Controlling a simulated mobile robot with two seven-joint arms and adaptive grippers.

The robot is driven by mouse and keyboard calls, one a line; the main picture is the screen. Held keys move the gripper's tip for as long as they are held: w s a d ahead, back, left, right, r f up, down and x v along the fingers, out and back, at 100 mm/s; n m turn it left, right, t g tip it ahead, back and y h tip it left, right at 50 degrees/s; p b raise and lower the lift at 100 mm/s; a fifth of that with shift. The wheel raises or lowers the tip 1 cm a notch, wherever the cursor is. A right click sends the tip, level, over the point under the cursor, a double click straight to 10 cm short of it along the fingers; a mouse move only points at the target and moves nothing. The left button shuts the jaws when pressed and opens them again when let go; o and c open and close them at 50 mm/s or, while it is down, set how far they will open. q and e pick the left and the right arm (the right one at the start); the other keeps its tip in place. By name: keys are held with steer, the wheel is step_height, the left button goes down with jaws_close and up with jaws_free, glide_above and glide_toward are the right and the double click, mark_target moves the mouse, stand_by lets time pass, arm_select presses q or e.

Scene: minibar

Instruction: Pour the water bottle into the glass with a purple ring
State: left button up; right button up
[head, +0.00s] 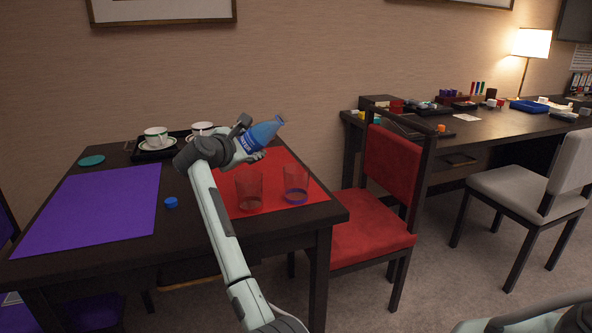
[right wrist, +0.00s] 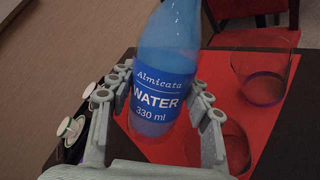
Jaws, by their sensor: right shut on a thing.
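The blue water bottle (head: 262,134) is tilted, with its neck pointing right and up, above the far part of the red mat. My right gripper (head: 246,143) is shut around its body. The wrist view shows the bottle (right wrist: 160,85) with its label between the fingers (right wrist: 158,108). The glass with a purple ring (head: 296,186) stands upright on the red mat, right of and nearer than the bottle; it also shows in the wrist view (right wrist: 262,78). The bottle's mouth is apart from it. My left gripper is not in view.
Another clear glass (head: 249,188) stands just left of the ringed one. A blue cap (head: 171,202) lies between the purple mat (head: 90,210) and red mat (head: 270,203). Cups sit on a dark tray (head: 150,154) behind. A red chair (head: 392,165) stands right of the table.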

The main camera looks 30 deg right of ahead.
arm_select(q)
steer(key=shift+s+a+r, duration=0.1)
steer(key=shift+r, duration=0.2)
arm_select(e)
steer(key=shift+w+a+f, duration=0.1)
steer(key=shift+a+f, duration=0.05)
steer(key=shift+f, duration=0.1)
steer(key=shift+m, duration=0.3)
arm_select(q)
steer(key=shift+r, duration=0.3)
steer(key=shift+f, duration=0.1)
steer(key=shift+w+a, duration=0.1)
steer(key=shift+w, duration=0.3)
arm_select(e)
steer(key=shift+w+a+r+m+y, duration=0.1)
steer(key=shift+w+a+m+y, duration=0.05)
steer(key=shift+m+y, duration=0.15)
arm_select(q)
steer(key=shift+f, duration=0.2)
arm_select(e)
steer(key=shift+w+a+r, duration=0.1)
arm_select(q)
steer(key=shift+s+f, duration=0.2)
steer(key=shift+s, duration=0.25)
arm_select(e)
steer(key=shift+a+m+y, duration=0.1)
steer(key=shift+m+y, duration=0.2)
steer(key=shift+m, duration=0.1)
